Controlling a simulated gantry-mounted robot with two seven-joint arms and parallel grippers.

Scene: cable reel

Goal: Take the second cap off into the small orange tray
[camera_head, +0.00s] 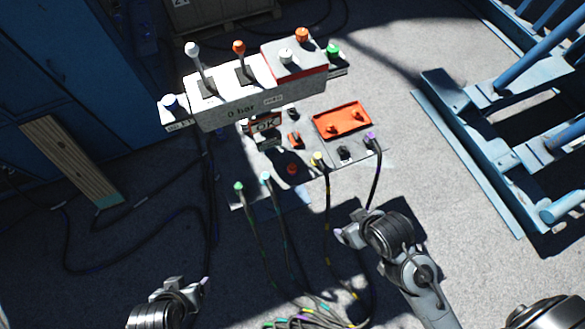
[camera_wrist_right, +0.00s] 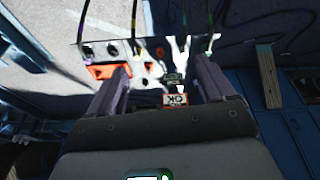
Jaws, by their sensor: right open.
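The small orange tray (camera_head: 343,119) lies on the low panel, with orange pieces, apparently caps, in it. It also shows beside a finger in the right wrist view (camera_wrist_right: 101,71).
Green (camera_head: 239,187), cyan (camera_head: 265,177), yellow (camera_head: 317,159) and purple (camera_head: 370,137) plugs trail cables forward. The lever console (camera_head: 250,103) reads 0 bar; an OK sign (camera_head: 265,124) is below it. A blue frame (camera_head: 470,150) stands right.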

